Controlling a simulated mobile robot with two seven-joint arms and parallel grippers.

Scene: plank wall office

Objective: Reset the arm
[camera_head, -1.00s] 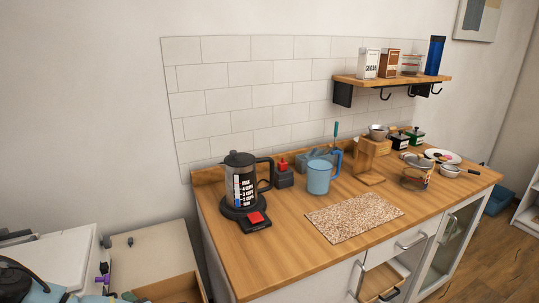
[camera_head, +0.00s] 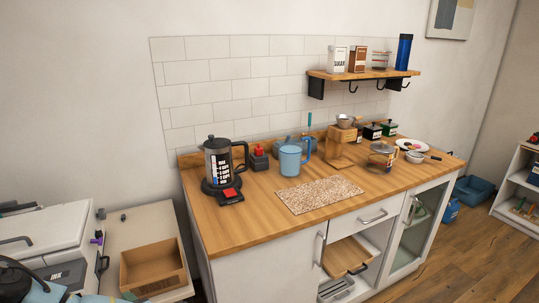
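Part of my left arm (camera_head: 55,290) shows in the bottom left corner of the head view, dark and light blue. Its gripper fingers cannot be made out there. My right arm and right gripper are outside the view. No part of either arm is over the wooden counter (camera_head: 235,228), and I see nothing held.
The counter carries a black kettle (camera_head: 218,165), a blue mug (camera_head: 290,160), a speckled mat (camera_head: 318,195) and a glass pot (camera_head: 381,157). A shelf (camera_head: 365,74) hangs above. A printer (camera_head: 40,240) and an open cardboard box (camera_head: 152,268) stand at the left. Floor (camera_head: 455,250) is clear at right.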

